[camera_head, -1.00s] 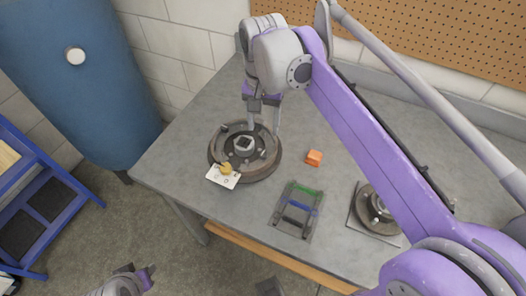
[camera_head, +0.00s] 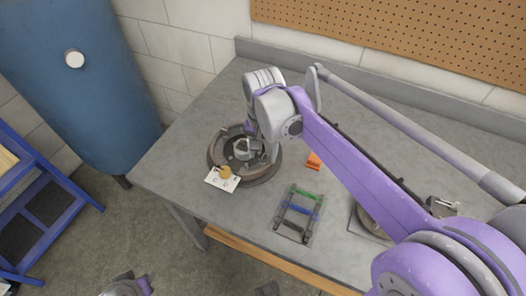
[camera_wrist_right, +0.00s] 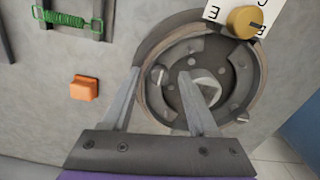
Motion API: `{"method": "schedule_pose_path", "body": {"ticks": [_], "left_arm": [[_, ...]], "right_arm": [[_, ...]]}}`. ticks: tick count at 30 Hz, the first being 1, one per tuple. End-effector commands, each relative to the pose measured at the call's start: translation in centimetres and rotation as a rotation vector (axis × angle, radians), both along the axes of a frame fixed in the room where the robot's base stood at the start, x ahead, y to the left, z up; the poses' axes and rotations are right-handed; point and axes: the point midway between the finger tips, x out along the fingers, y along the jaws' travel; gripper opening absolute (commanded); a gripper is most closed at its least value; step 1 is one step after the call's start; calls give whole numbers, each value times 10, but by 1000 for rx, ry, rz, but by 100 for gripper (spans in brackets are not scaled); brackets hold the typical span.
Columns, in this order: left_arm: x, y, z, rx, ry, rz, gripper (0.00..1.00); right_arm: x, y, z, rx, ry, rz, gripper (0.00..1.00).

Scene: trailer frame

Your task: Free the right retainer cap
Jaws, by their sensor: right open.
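The brake drum (camera_head: 261,174) lies on the grey bench with a hub in its middle. In the right wrist view, the right retainer cap (camera_wrist_right: 157,76) is a small silvery piece on the orange-block side of the drum (camera_wrist_right: 147,48). My right gripper (camera_wrist_right: 165,70) is open, its fingertips on either side of the cap in the picture. I cannot tell whether they touch it. In the head view the right gripper (camera_head: 262,152) is low over the drum and covers the cap. My left gripper (camera_head: 145,285) shows only partly at the bottom edge; its jaws are unclear.
A white card with a yellow knob (camera_head: 224,174) sits at the drum's front rim. An orange block (camera_head: 314,161) lies right of the drum. A tray (camera_head: 299,214) with green and blue springs is in front. Another hub assembly (camera_head: 368,224) is partly behind my right arm.

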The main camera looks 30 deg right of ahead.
Motion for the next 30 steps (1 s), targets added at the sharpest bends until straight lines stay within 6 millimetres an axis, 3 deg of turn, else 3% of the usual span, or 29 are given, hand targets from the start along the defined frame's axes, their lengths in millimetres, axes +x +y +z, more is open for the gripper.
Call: {"method": "schedule_pose_path", "body": {"ticks": [2,12,23,30], "left_arm": [[0,0,0,0,0,0,32],[0,0,0,0,0,0,32],[0,0,1,0,0,0,32],[1,0,5,0,-2,0,32]], "right_arm": [[0,0,0,0,0,0,60],[0,0,0,0,0,0,0],[0,0,1,0,0,17,0],[0,0,1,0,0,119,0]]}}
